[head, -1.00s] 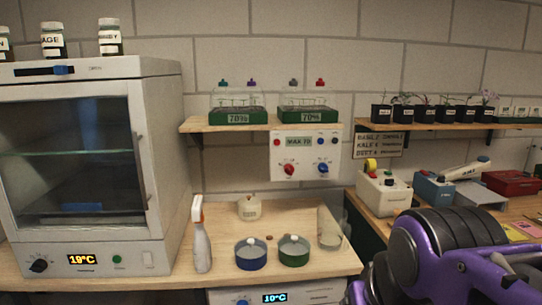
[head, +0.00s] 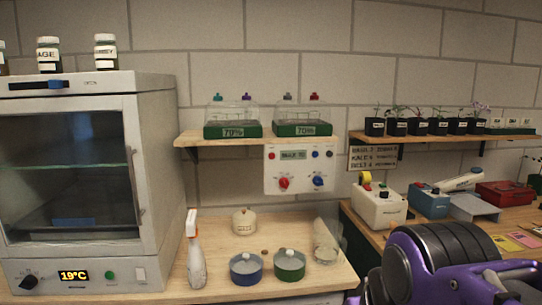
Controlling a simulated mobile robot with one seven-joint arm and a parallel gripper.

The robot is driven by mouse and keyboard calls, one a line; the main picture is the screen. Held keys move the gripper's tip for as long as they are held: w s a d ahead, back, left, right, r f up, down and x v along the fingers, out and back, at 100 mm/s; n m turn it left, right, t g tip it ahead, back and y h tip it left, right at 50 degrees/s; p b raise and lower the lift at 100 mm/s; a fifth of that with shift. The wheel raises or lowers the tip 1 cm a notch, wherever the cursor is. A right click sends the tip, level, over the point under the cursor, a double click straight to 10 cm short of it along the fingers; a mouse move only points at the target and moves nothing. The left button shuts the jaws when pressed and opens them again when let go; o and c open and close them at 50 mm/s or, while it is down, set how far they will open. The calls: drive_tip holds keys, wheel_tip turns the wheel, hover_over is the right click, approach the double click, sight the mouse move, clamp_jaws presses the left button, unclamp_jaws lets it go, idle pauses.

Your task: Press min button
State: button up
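A white control panel (head: 299,185) hangs on the wall under the shelf with the two domed trays. It has a small display (head: 293,155) whose text seems to read MAX 70. A small red button (head: 271,156) is left of the display, and small blue (head: 315,154) and dark (head: 329,154) buttons are right of it. Below are a red knob (head: 284,183) and a blue knob (head: 318,181). No label reading "min" is legible. My purple and black arm fills the lower right, away from the panel. My gripper's fingers are not in view.
A white incubator (head: 153,150) showing 19°C stands at left. A spray bottle (head: 195,262), blue dish (head: 246,269), green dish (head: 289,266) and glass cylinder (head: 325,245) stand on the bench below the panel. The wall shelf (head: 222,139) overhangs the panel.

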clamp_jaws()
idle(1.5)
